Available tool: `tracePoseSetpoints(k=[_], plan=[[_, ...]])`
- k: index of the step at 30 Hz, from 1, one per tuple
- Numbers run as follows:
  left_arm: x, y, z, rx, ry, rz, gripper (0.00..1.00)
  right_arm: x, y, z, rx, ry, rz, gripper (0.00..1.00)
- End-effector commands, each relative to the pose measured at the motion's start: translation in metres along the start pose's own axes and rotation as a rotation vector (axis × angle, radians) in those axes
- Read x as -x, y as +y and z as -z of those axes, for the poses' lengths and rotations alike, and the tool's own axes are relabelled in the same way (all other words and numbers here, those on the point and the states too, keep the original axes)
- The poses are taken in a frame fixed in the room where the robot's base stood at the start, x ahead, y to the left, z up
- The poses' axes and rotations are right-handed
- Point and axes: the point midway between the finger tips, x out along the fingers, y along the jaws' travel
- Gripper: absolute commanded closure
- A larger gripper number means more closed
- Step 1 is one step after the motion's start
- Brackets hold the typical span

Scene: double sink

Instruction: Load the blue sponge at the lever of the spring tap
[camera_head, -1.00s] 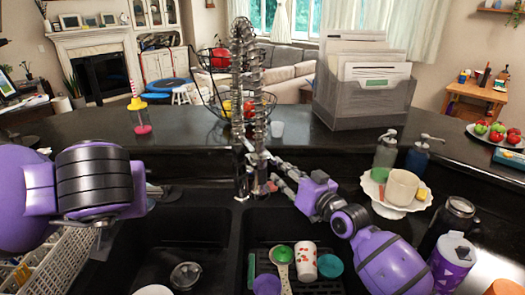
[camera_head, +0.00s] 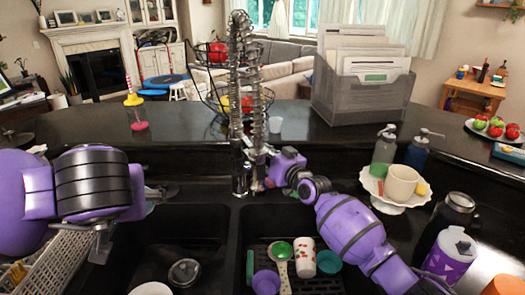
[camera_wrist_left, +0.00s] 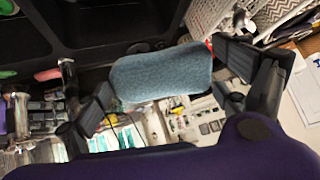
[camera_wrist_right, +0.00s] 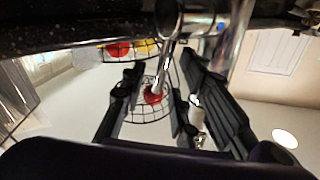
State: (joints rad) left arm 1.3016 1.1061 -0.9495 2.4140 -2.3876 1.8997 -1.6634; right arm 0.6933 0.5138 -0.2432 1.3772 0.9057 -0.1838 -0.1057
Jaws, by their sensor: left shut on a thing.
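The blue sponge (camera_wrist_left: 160,75) is between the fingers of my left gripper (camera_wrist_left: 165,98) in the left wrist view, held clear of the things below. In the head view my left gripper (camera_head: 103,243) hangs at the left sink's left edge; the sponge is hidden there. The spring tap (camera_head: 240,95) stands behind the divider of the double sink. My right gripper (camera_head: 262,184) is at the tap's base. In the right wrist view its fingers (camera_wrist_right: 170,105) are apart, with the chrome tap lever (camera_wrist_right: 163,65) showing between them; contact cannot be told.
A white dish rack (camera_head: 52,262) is left of the sinks. The right sink holds a cup (camera_head: 305,258), a green spoon (camera_head: 281,252) and bowls. A white cake stand (camera_head: 398,207) with a mug and soap bottles (camera_head: 384,150) stand right of my right arm.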

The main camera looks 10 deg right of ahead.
Motion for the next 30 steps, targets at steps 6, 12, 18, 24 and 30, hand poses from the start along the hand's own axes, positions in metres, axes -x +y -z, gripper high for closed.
tracePoseSetpoints(k=[6,12,18,24,30], plan=[[0.000,0.000,0.000,0.000,0.001,0.000,0.30,0.000,0.000,0.000,0.000,0.000,0.000,0.94],[0.000,0.000,0.000,0.000,0.000,0.000,0.30,0.000,0.000,0.000,-0.001,-0.001,0.000,1.00],[-0.001,0.000,-0.001,0.000,-0.001,0.000,0.30,0.000,0.000,-0.001,-0.001,0.000,0.000,1.00],[-0.029,0.007,-0.027,-0.013,-0.052,0.000,0.30,-0.001,0.005,-0.012,0.022,0.028,0.004,1.00],[-0.072,0.018,-0.070,-0.032,-0.126,0.000,0.30,-0.003,0.006,-0.015,0.078,0.113,0.020,1.00]])
